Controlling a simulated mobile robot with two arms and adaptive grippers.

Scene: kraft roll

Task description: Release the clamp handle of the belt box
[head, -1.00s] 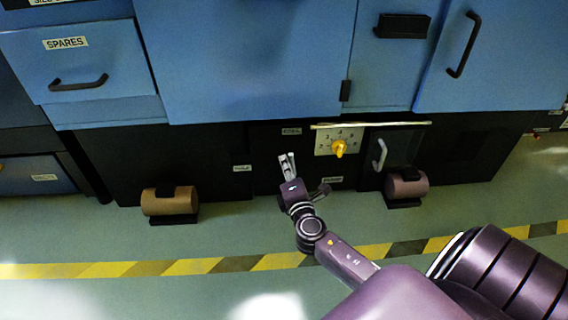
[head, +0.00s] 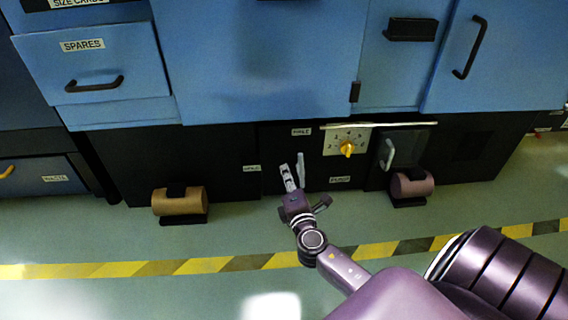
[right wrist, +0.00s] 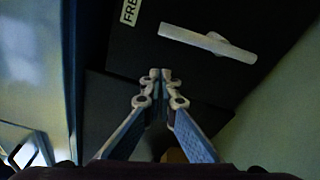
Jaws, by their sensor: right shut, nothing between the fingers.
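A pale grey bar handle (right wrist: 190,38), which appears to be the clamp handle, sits on a round pivot on a dark panel in the right wrist view. In the head view a pale upright bar (head: 301,167) beside my fingers seems to be the same handle. My right gripper (head: 286,168) is shut and empty, just left of it in that picture. In the right wrist view its fingertips (right wrist: 161,74) meet below the handle and look apart from it. The belt box itself I cannot tell apart from the dark base. My left gripper is not in view.
A yellow knob (head: 347,149) on a cream dial plate and a grey handle (head: 387,153) lie to the right. A brown roll (head: 179,203) and a purplish roll (head: 412,185) stand low in front. Blue cabinets overhang above; the floor in front is open.

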